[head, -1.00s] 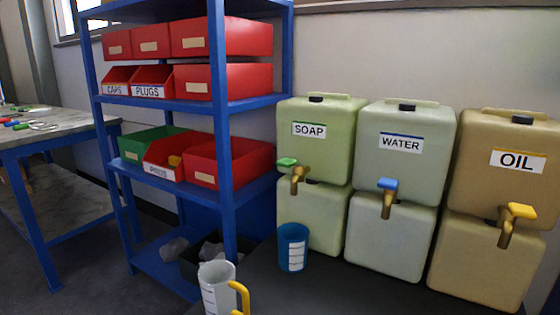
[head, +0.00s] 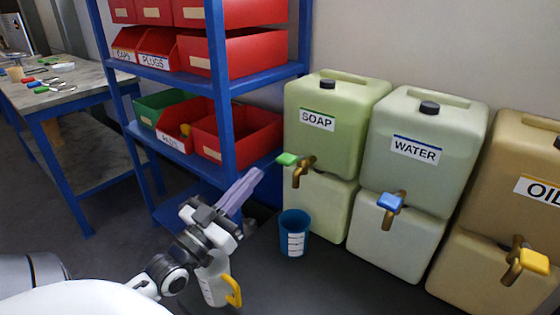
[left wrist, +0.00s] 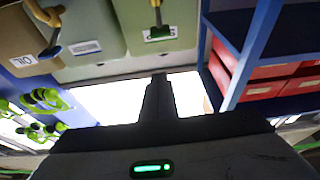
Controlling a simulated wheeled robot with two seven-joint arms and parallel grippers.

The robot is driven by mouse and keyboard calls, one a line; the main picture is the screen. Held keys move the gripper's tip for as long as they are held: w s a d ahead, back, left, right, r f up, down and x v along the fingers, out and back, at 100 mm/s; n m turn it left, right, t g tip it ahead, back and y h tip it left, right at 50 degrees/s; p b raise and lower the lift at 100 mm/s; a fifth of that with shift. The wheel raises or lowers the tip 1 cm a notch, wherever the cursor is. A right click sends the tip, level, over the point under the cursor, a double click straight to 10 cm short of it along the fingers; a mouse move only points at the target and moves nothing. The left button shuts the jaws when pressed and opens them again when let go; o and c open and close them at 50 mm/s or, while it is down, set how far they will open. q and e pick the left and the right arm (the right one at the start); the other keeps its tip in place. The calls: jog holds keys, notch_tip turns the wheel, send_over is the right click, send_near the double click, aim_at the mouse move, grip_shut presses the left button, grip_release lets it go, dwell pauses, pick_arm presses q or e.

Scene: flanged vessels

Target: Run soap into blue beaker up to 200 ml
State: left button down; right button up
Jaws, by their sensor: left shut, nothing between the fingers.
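The pale green SOAP vessel (head: 335,105) stands on a similar block against the wall. Its brass tap (head: 302,172) has a green handle (head: 287,159) pointing left. The blue beaker (head: 291,240) stands upright on the dark counter below the tap, its white scale facing me. Its inside is too dark to tell a level. My left gripper (head: 256,174) is shut and empty, fingers pointing up and right, left of the green handle and apart from it. In the left wrist view, the shut fingers (left wrist: 159,85) point towards the SOAP vessel (left wrist: 155,18). My right gripper is out of view.
WATER (head: 425,130) with a blue-handled tap and OIL (head: 525,175) with a yellow-handled tap stand to the right. A white jug (head: 213,285) with a yellow handle is partly behind my left arm. A blue shelf (head: 224,110) with bins stands at left.

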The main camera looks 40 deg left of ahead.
aim_at(287, 159)
pick_arm(q)
jog(key=shift+w, duration=0.1)
jog(key=d+x, duration=0.1)
jog(key=x, duration=0.8)
jog(key=f, duration=0.2)
jog(key=a+f, duration=0.1)
jog(key=shift+w+f, duration=0.4)
